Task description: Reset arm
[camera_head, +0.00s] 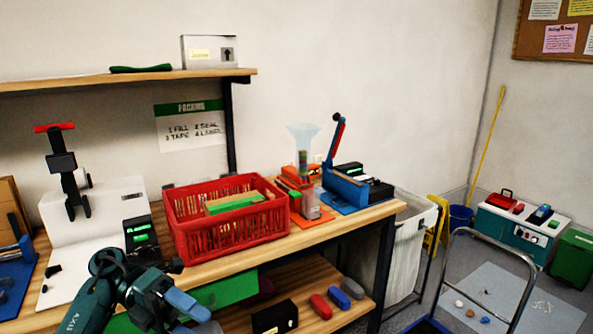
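My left arm comes in from the bottom left, teal and dark grey, in front of the packing bench (345,224). Its gripper (178,307) is low in the picture, in front of the bench's front edge. A blue-grey finger-like part shows, but the fingertips are not clear enough to tell whether they are open or shut. I see nothing clearly held. My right arm and gripper are not in view.
A red crate (225,240) with green and wooden items stands on the bench. A funnel device (304,150) and a blue lever press (345,187) are to its right. A white machine (95,207) is at left. A metal-handled cart (520,290) stands at lower right.

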